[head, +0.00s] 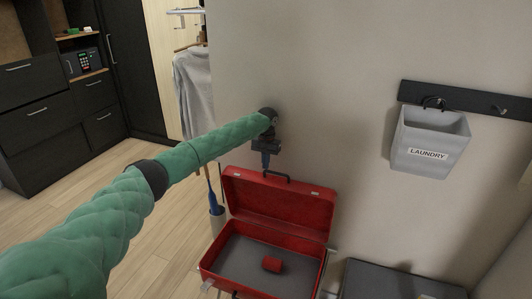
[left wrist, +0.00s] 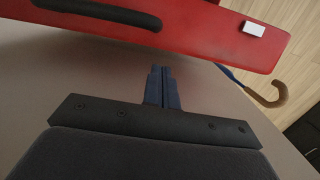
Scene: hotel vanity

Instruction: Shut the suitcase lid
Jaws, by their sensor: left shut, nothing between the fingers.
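The red suitcase (head: 222,262) stands open in the head view, its lid (head: 278,203) raised and leaning back toward the wall. A dark handle (head: 276,176) is on the lid's top edge. My left gripper (head: 265,164) is shut and empty, pointing down just behind and above the lid's top left edge. In the left wrist view the shut fingers (left wrist: 161,72) are just short of the lid's red edge (left wrist: 210,32), with the handle (left wrist: 98,12) at upper left; I cannot tell whether they touch. My right gripper is not in view.
A blue umbrella (head: 215,202) stands left of the suitcase. A grey laundry bin (head: 431,140) hangs on the wall at right, above a dark flat-topped piece (head: 385,282). The wall is close behind the lid. Wooden floor (head: 150,235) at left is open.

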